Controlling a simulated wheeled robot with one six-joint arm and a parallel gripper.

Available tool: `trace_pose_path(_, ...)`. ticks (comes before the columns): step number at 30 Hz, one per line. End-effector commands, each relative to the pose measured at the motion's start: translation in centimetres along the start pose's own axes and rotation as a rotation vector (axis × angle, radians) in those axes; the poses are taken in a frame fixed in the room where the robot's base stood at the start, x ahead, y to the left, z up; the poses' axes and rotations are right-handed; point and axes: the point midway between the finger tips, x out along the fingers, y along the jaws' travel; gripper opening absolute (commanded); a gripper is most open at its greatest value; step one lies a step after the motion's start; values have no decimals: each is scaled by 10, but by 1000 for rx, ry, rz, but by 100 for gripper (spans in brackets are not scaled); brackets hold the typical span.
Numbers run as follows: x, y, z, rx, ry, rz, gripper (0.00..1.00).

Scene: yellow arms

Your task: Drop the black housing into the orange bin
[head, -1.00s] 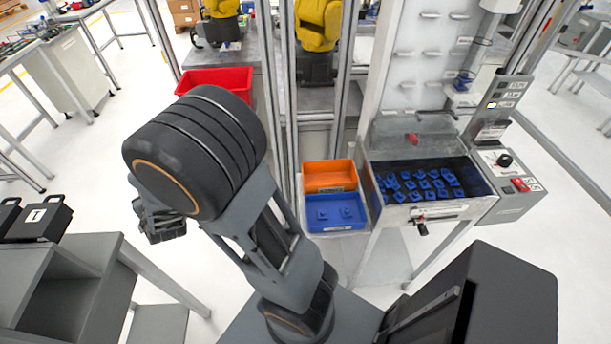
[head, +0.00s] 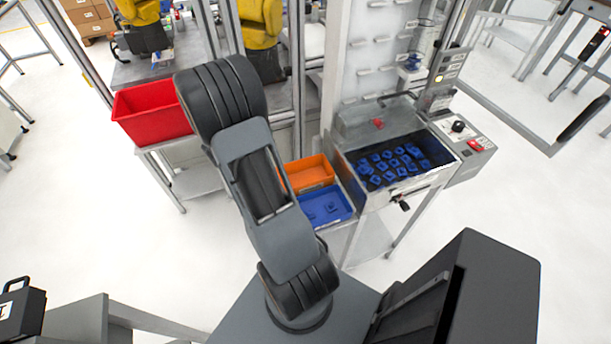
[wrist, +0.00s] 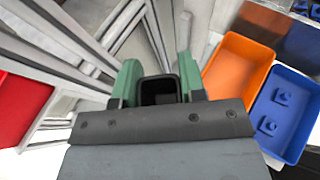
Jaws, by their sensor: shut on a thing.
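In the wrist view my gripper (wrist: 158,82) is shut on the black housing (wrist: 159,87), a dark open-topped box held between two green fingertips. The orange bin (wrist: 238,74) is to the right of my gripper in that view, and I see no housing in it. In the head view the orange bin (head: 308,174) stands right of my arm, partly covered by it, behind the blue tray. My gripper and the black housing are hidden behind my arm in the head view.
A blue tray (head: 336,213) with small blue parts adjoins the orange bin. A red bin (head: 150,112) stands left. Metal frame posts rise behind the bins. A workstation with a trough of blue parts (head: 395,165) is at the right.

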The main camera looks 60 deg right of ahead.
Motion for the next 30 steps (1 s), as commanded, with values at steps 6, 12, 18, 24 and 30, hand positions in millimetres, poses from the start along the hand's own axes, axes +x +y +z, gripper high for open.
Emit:
trace_pose_path(6, 56, -80, 14, 146, 1, -354, 15)
trace_pose_path(12, 74, -125, 14, 224, 1, -539, 15)
trace_pose_path(18, 81, -140, 10, 252, 1, -605, 15)
trace_pose_path(24, 86, -141, -3, 253, 1, -608, 15)
trace_pose_path(30, 94, -140, -22, 253, 1, -607, 15)
